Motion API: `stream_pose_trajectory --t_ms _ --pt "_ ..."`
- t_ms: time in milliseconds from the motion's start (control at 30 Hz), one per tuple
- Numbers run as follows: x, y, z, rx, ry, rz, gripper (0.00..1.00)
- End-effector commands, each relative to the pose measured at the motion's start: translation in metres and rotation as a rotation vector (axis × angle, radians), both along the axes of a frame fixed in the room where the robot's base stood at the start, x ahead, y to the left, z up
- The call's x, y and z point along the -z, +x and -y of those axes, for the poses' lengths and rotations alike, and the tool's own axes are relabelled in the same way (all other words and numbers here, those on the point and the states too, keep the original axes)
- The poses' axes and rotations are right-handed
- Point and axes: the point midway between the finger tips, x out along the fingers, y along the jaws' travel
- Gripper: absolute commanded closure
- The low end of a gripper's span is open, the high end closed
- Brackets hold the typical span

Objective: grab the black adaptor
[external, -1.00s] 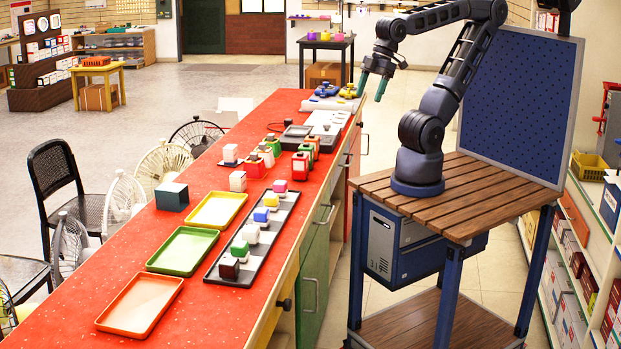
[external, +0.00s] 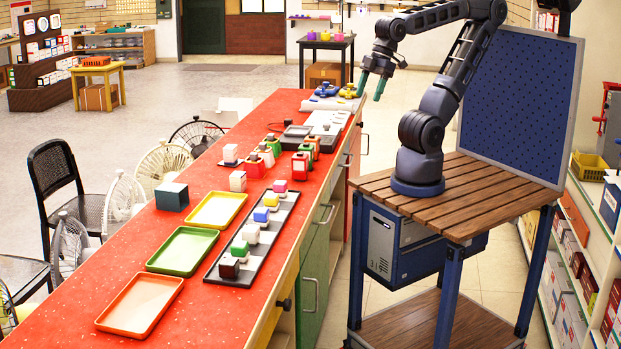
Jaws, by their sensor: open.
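My gripper (external: 370,88) is open and empty, with two teal fingertips pointing down. It hangs at the right side of the far end of the red counter (external: 110,262), above counter height. I cannot tell for certain which thing is the black adaptor. Dark candidates on the counter are a flat black device (external: 296,132) beside a white panel, and a small dark brown block (external: 229,267) at the near end of a long black tray (external: 213,276). Both are well away from my gripper. Blue and yellow pieces (external: 348,91) lie at the far end, closest to it.
Yellow (external: 196,219), green (external: 162,265) and orange (external: 112,323) trays lie on the counter. A dark box (external: 172,196) and several green and red containers (external: 254,168) stand there too. Fans and a black chair (external: 62,172) line the left side. A pegboard (external: 525,105) stands behind my arm.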

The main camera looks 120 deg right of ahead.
Motion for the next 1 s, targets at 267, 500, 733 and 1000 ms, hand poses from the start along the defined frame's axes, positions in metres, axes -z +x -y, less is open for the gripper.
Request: stream_pose_trajectory --t_ms 267,500,733,1000 --pt "-0.014 0.053 -0.001 0.074 0.028 -0.027 0.33" --pt "-0.021 0.118 -0.005 0.171 0.053 -0.052 0.33" --pt "-0.018 0.182 -0.014 0.262 0.067 -0.072 0.33" --pt "0.001 0.259 -0.030 0.369 0.072 -0.089 0.33"
